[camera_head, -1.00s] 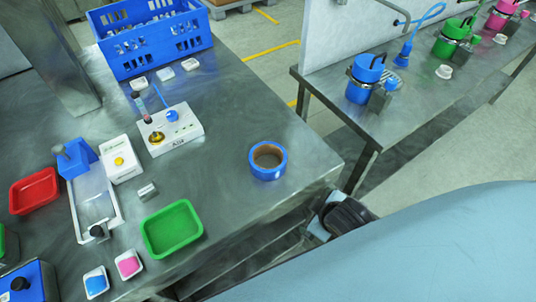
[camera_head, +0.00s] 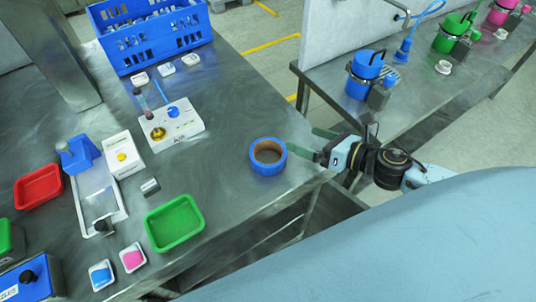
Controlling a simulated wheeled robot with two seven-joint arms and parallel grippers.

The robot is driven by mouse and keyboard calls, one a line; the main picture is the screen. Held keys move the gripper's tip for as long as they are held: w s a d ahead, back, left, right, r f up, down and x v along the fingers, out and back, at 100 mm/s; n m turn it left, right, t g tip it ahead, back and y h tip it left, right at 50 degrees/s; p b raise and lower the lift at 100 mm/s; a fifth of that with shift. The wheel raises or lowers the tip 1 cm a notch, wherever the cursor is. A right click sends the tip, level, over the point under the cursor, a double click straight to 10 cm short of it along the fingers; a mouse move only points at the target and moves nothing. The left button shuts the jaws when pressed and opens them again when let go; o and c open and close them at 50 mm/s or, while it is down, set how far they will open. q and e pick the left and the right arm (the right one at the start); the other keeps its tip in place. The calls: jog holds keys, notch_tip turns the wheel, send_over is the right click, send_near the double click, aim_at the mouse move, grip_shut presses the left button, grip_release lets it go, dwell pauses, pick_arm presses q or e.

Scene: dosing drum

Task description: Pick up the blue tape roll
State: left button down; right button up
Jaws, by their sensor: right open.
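The blue tape roll (camera_head: 268,168) lies flat on the metal table near its right edge, with its brown inner core showing. My right gripper (camera_head: 306,142) is open just to the right of the roll, at the table's edge. Its two greenish fingers point left toward the roll, one behind the other in the view. I cannot tell whether a finger touches the roll. Nothing is between the fingers. My left gripper is not in view.
A green tray (camera_head: 174,222) and a small metal cylinder (camera_head: 150,187) lie left of the roll. A white device (camera_head: 176,125) stands behind. A blue crate (camera_head: 150,40) is at the back. The table (camera_head: 245,105) is bare around the roll.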

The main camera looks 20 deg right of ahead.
jog(key=s+n+g+y, duration=0.1)
jog(key=n, duration=0.1)
jog(key=f+n+g, duration=0.1)
jog(key=n, duration=0.2)
jog(key=s+f+n+g+y, duration=0.1)
jog(key=n+g, duration=0.1)
jog(key=n, duration=0.1)
jog(key=shift+s+d+f+y, duration=0.1)
jog(key=shift+s+d+y, duration=0.05)
jog(key=shift+s+y, duration=0.15)
jog(key=p, duration=0.1)
send_near(254, 151)
jog(key=shift+w+a+f+n, duration=0.2)
jog(key=shift+f+n, duration=0.1)
jog(key=shift+f, duration=0.15)
jog(key=x, duration=0.1)
jog(key=p+x, duration=0.1)
jog(key=x, duration=0.2)
jog(key=shift+w+a+r, duration=0.2)
jog(key=shift+w+a, duration=0.1)
jog(key=shift+w+a+f, duration=0.2)
jog(key=shift+c, duration=0.3)
jog(key=c, duration=0.7)
